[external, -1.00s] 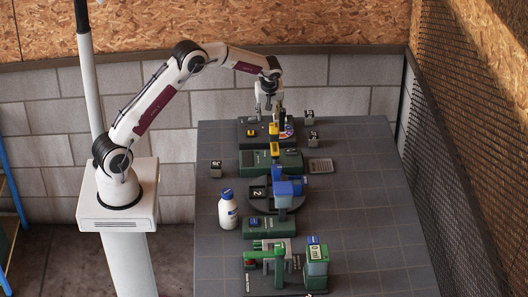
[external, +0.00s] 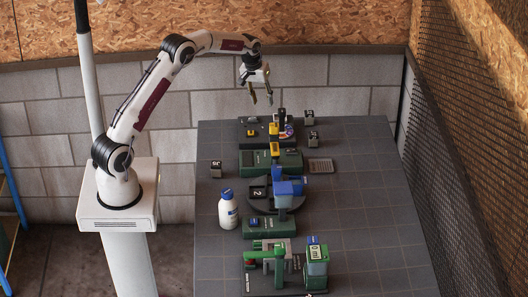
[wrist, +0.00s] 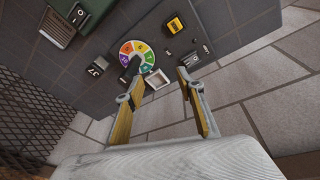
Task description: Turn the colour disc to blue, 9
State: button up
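The colour disc (wrist: 132,48) shows in the wrist view as a wheel of coloured, numbered wedges, with a dark part covering its lower edge. The numbers are too small to read surely. In the external view the disc (external: 290,131) is partly hidden behind a black and yellow post (external: 275,140) at the far end of the table. My gripper (external: 262,97) is open and empty, tilted, in the air above and left of the disc. In the wrist view my gripper (wrist: 160,79) shows its two fingers well apart, with nothing between them.
Blue-topped apparatus (external: 290,187), a white bottle (external: 228,210) and green apparatus (external: 316,262) stand nearer the camera. The table's right side is mostly clear.

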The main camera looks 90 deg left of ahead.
aim_at(279, 114)
jog(key=shift+w+d+r+m+t+h, duration=0.35)
jog(key=shift+w+r+m, duration=0.3)
jog(key=shift+m, duration=1.5)
jog(key=shift+w+d+r+m+t+h, duration=0.15)
jog(key=shift+w+r+m+t, duration=0.45)
jog(key=shift+m, duration=1.6)
jog(key=shift+w+d+r+m+t+h, duration=0.15)
jog(key=shift+w+r+m+t+h, duration=0.45)
jog(key=shift+m, duration=1.55)
jog(key=shift+w+f+g+y, duration=0.2)
jog(key=shift+g+y, duration=0.1)
jog(key=shift+g, duration=0.05)
jog(key=shift+f, duration=0.1)
jog(key=shift+x, duration=3.8)
grip_shut()
